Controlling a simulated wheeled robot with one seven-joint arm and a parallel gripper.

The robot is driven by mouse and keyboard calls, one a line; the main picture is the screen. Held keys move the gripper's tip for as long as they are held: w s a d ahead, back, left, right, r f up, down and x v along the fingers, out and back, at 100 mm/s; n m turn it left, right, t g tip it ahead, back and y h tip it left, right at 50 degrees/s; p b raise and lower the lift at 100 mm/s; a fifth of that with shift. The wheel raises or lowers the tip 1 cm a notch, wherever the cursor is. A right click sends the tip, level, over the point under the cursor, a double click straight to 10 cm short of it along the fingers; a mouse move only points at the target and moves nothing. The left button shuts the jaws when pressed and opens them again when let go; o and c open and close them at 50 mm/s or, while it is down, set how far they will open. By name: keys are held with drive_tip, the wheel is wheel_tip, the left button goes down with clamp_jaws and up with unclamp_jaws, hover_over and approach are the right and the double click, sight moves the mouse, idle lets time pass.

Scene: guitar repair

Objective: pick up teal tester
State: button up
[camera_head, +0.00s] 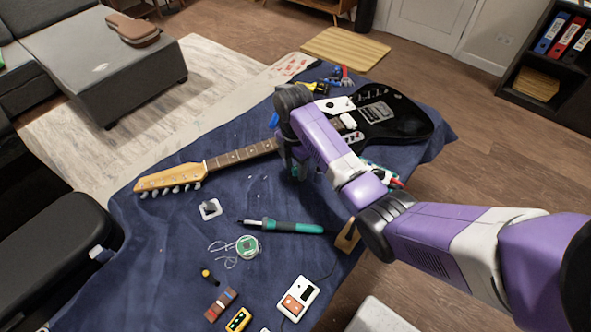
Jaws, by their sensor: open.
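A teal-edged device with a red lead (374,169), which looks like the teal tester, lies on the blue cloth (165,240) just right of my arm. My arm covers much of it, so its full shape is hidden. My gripper (299,172) points down over the cloth beside the guitar neck, left of the device and apart from it. My gripper is open; its fingertips are small and dark, and I see nothing held between them.
A black electric guitar (405,118) lies behind my arm, its neck (232,158) reaching left. A teal-handled soldering iron (290,227), a solder spool (247,246) and a white-and-orange box (298,298) lie nearer. Bare cloth lies at left.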

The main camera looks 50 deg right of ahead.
sight(296, 167)
drive_tip(key=shift+f, duration=0.25)
clamp_jaws()
drive_tip(key=shift+r, duration=0.1)
drive_tip(key=shift+r, duration=0.6)
wheel_tip(296, 167, up, 19)
drive_tip(key=p, duration=0.8)
drive_tip(key=shift+f, duration=0.2)
